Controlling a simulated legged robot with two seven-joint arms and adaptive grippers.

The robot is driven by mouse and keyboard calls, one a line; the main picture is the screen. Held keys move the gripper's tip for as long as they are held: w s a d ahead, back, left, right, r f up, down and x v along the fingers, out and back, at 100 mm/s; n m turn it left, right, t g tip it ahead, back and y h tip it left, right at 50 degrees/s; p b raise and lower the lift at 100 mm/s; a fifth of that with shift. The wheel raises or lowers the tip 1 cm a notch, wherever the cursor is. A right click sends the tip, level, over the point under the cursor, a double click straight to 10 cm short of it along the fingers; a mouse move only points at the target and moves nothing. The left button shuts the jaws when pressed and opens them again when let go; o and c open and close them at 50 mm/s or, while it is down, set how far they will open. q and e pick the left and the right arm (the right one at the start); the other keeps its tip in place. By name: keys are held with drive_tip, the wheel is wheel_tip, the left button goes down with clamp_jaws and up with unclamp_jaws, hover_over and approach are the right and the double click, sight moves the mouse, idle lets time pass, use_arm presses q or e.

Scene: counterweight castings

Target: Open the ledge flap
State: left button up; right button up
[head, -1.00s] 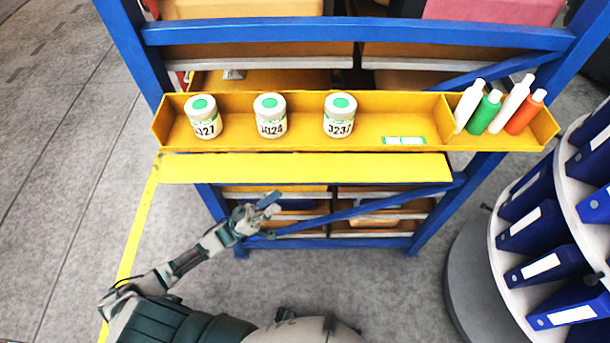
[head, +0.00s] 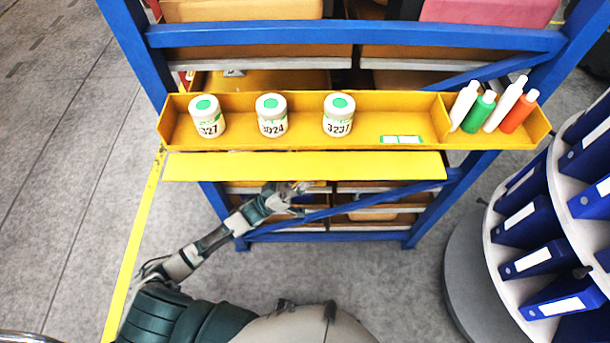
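The ledge flap (head: 305,166) is a long yellow panel along the front lower edge of the yellow ledge tray (head: 300,145). It hangs out in front of the tray. My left gripper (head: 304,194) is just below the flap's lower edge, near its middle. Its fingers look spread with nothing between them. I cannot tell whether a fingertip touches the flap. My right gripper is not in view.
Three white jars with green lids (head: 272,115) stand in the tray. Several marker-like bottles (head: 490,108) stand in its right compartment. A blue rack frame (head: 330,238) surrounds the ledge. A round carousel of blue binders (head: 535,258) stands at the right. Grey floor lies open at left.

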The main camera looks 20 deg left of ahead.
use_arm(q)
clamp_jaws()
drive_tip(key=n+t+y+p, duration=0.1)
drive_tip(key=r+n+t+y+p, duration=0.1)
drive_tip(key=n+p, duration=0.1)
drive_tip(key=n+t+p, duration=0.1)
drive_tip(key=shift+s+r+n+t+y+p, duration=0.3)
drive_tip(key=shift+s+n+y, duration=0.05)
drive_tip(key=shift+n+y, duration=0.05)
drive_tip(key=shift+f, duration=0.15)
drive_tip(key=shift+o, duration=1.2)
unclamp_jaws()
drive_tip(key=shift+w, duration=0.1)
